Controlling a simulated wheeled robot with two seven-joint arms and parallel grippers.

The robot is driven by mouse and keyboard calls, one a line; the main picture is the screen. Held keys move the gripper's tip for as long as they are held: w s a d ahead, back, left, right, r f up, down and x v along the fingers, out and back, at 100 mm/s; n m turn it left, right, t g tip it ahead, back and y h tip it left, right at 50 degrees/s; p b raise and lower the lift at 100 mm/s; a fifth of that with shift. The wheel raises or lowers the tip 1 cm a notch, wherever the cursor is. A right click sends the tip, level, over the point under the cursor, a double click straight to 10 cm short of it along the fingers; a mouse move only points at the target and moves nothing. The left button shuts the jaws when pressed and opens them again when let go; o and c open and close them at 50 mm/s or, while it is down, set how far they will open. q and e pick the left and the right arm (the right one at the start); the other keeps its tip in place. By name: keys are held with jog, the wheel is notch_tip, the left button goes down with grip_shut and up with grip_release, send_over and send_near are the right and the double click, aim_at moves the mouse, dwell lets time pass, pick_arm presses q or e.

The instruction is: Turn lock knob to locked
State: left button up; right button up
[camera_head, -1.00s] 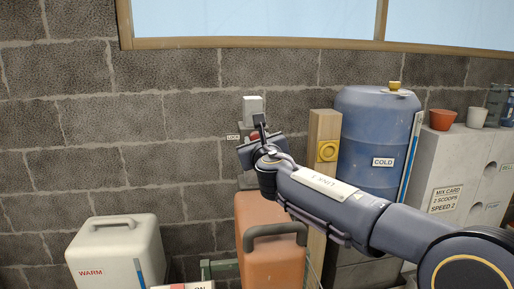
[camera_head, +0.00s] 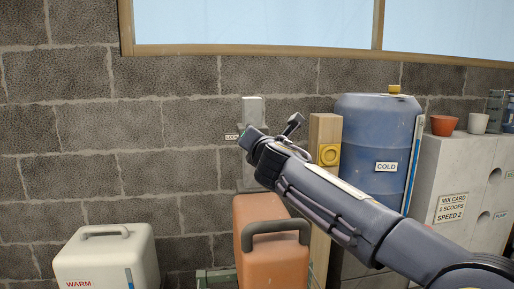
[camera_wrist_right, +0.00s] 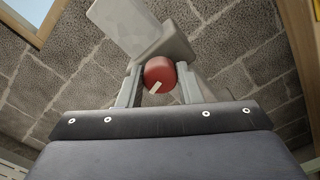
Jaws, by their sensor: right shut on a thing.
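The lock knob (camera_wrist_right: 159,74) is a red round knob with a pale mark on its face, seen in the right wrist view. It sits on a grey wall-mounted housing (camera_head: 252,108), and a small "LOCK" label (camera_head: 232,137) is on the wall to the left of it. My right gripper (camera_wrist_right: 158,84) has one finger on each side of the knob and is shut on it. In the head view my right gripper (camera_head: 268,135) is at the housing and hides the knob. The pale mark looks tilted in the wrist view. My left gripper is not in view.
Below stand an orange canister (camera_head: 272,262) and a cream "WARM" container (camera_head: 105,262). A wooden post (camera_head: 324,190) with a yellow fitting and a blue "COLD" barrel (camera_head: 372,135) are close on the right. The block wall (camera_head: 150,130) on the left is clear.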

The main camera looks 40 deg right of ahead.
jog(key=shift+m+b, duration=0.8)
jog(key=shift+m, duration=0.7)
jog(key=o, duration=1)
jog(key=b+v, duration=0.1)
jog(key=v, duration=0.6)
jog(key=shift+s+a, duration=0.2)
jog(key=shift+s, duration=0.15)
